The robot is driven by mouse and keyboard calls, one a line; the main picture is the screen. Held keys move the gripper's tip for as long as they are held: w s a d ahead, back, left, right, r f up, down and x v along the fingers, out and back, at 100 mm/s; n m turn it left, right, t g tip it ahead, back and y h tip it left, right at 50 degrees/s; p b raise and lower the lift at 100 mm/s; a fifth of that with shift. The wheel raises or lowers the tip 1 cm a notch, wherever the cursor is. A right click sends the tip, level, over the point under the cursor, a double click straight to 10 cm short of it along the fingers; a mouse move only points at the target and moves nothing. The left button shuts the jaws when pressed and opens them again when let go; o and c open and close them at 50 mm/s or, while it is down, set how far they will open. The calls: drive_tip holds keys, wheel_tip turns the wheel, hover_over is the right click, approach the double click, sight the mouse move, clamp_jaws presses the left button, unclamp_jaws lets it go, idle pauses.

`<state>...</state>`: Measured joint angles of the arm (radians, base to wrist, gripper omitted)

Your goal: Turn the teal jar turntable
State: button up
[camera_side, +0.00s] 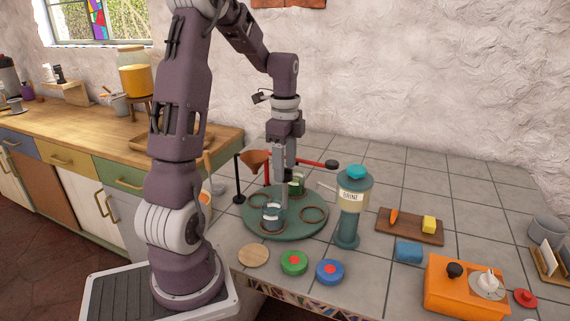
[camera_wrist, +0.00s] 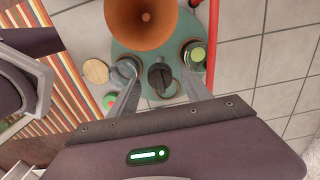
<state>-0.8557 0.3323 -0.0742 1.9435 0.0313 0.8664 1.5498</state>
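The round teal turntable (camera_side: 262,228) lies on the tiled counter; its surface also shows in the wrist view (camera_wrist: 125,48). It carries a glass jar (camera_side: 271,217) at the front and a jar with green contents (camera_side: 297,184) at the back, plus empty brown rings. My gripper (camera_side: 284,206) points down over the turntable's middle. In the wrist view my gripper (camera_wrist: 162,84) has its two fingers spread, with a dark central knob (camera_wrist: 161,76) between them. I cannot tell whether a finger touches the knob. In the side view the fingers hide the knob.
A brown funnel (camera_side: 254,160) and a red bar (camera_side: 315,162) stand close behind the gripper. A dispenser labelled BRINE (camera_side: 351,210) stands right of the turntable. Wooden (camera_side: 253,256), green (camera_side: 293,262) and blue (camera_side: 330,271) discs lie in front.

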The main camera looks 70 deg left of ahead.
clamp_jaws()
idle(1.3)
